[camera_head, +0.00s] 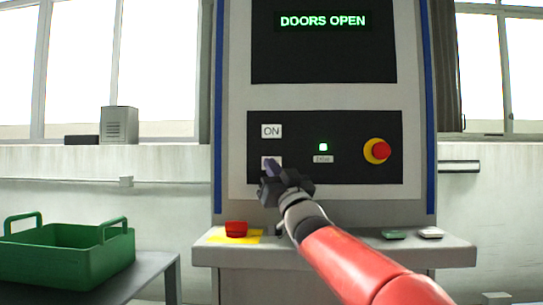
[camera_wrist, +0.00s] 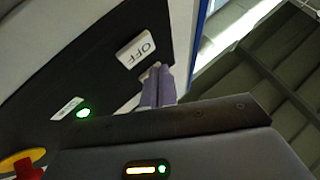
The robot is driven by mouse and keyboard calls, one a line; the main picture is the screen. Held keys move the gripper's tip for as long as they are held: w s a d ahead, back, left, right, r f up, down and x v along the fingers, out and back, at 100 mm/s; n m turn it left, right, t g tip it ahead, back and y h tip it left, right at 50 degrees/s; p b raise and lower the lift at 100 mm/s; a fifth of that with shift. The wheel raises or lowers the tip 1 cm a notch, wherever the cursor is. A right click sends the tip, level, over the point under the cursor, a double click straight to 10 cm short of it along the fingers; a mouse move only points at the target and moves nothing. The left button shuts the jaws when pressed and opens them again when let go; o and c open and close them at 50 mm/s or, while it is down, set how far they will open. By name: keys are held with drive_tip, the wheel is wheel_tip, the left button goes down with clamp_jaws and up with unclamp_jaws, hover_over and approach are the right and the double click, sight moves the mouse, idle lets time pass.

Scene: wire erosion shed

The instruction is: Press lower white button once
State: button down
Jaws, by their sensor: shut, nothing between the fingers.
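The lower white button (camera_head: 267,161) is on the black panel, below the white ON button (camera_head: 271,131). In the head view my gripper (camera_head: 272,168) covers much of it. In the wrist view the lower button (camera_wrist: 138,49) is white and reads OFF. My gripper (camera_wrist: 158,77) is shut and empty. Its fingertips are close to the button's edge in the wrist view; I cannot tell whether they touch it.
A lit green lamp (camera_head: 323,147) and a red knob on a yellow ring (camera_head: 377,151) are on the same panel. The display (camera_head: 323,21) reads DOORS OPEN. A green crate (camera_head: 66,263) stands at left.

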drive_tip(key=shift+w, duration=0.7)
drive_tip(key=shift+w, duration=0.15)
idle(1.5)
drive_tip(key=shift+w+p, duration=0.25)
drive_tip(key=shift+p, duration=0.05)
drive_tip(key=shift+w, duration=0.35)
idle(0.5)
drive_tip(key=shift+s, duration=0.15)
drive_tip(key=shift+s+b, duration=0.55)
drive_tip(key=shift+s, duration=0.1)
